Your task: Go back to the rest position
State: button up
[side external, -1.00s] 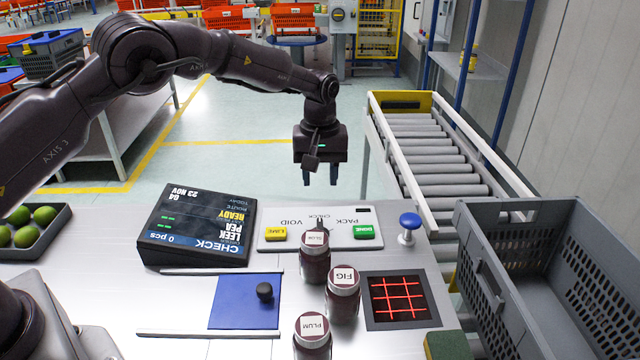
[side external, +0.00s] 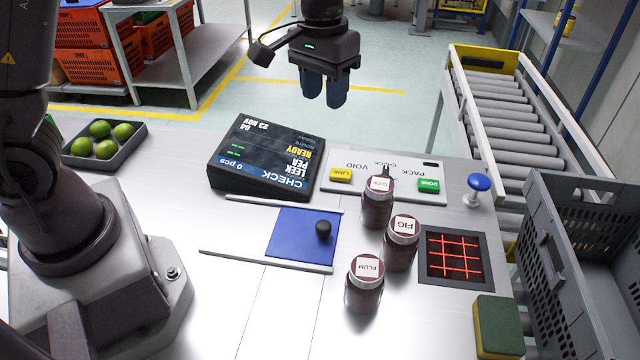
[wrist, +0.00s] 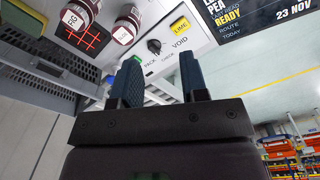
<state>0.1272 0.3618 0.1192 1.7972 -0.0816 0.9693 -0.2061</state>
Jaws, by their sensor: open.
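My gripper (side external: 324,92) hangs in the upper middle of the side external view, fingers pointing down, open and empty. It is held up in the air, apart from everything on the bench. In the wrist view my gripper's two fingers (wrist: 160,80) are spread with nothing between them. Behind them the wrist view shows the control panel (wrist: 165,45) and part of the display (wrist: 262,18).
On the bench stand the CHECK display (side external: 264,160), three dark red jars (side external: 365,285), a blue plate with a black knob (side external: 290,240), a red-grid scanner (side external: 455,256), a sponge (side external: 498,325) and a lime tray (side external: 75,160). A grey crate (side external: 560,240) and roller conveyor (side external: 490,110) are right.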

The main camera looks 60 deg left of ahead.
jog(key=s+r+m+t, duration=0.1)
jog(key=s+r, duration=0.4)
jog(key=s, duration=0.5)
jog(key=s+a+r+m+t, duration=0.1)
jog(key=s+r+t, duration=0.3)
jog(key=s, duration=0.6)
jog(key=shift+s+a+r+m, duration=0.15)
jog(key=shift+a+r+m, duration=0.2)
jog(key=shift+r, duration=0.35)
